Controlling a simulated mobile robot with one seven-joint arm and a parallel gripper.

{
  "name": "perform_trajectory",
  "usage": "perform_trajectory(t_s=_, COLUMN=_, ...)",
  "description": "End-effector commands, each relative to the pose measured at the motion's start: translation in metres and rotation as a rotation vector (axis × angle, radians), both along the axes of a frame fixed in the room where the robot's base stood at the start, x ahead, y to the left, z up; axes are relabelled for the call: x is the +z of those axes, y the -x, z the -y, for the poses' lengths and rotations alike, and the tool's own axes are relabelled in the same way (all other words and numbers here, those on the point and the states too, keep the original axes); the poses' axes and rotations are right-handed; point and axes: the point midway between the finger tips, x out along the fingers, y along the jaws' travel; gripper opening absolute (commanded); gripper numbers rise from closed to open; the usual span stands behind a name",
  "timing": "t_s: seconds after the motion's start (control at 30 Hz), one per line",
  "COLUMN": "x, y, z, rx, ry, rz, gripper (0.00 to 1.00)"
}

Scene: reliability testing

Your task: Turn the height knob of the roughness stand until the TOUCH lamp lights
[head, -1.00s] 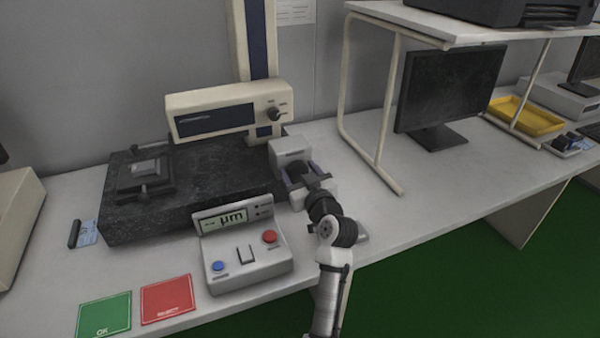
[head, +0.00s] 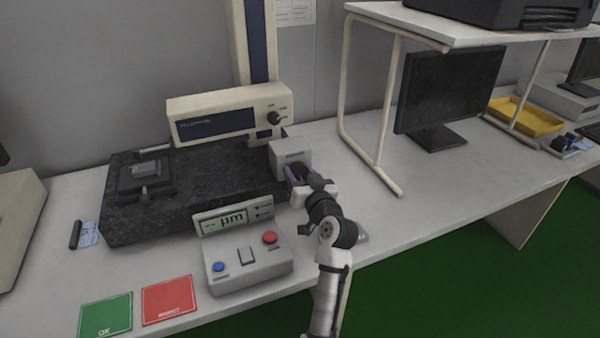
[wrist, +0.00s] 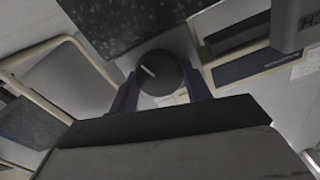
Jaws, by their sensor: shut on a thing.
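The roughness stand has a dark granite base (head: 210,170), a tall column (head: 261,40) and a cream measuring head (head: 228,108) with its own black dial. A grey box (head: 290,152) stands at the base's right end. In the wrist view, a round black knob (wrist: 160,72) with a white pointer line sits between my fingers. My gripper (head: 293,172) is shut on this knob; the gripper also shows in the wrist view (wrist: 162,88). In the head view the knob is mostly hidden by the gripper. The console (head: 248,262) has a "µm" display and small dark indicators beside it, labels unreadable; none looks lit.
A small stage (head: 146,178) sits on the granite's left. Green (head: 105,315) and red (head: 168,299) pads lie at the front left. A shelf frame (head: 380,120) and monitor (head: 447,90) stand to the right.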

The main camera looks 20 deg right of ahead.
Motion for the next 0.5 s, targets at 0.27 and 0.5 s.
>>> perform_trajectory(t_s=0.27, x=0.0009, y=0.0001, z=0.0003, rx=0.001, ry=-0.264, rz=-0.011, gripper=0.25)
perform_trajectory(t_s=0.5, x=0.001, y=-0.0002, z=0.0005, rx=0.002, ry=-0.493, rz=-0.02, gripper=0.25)
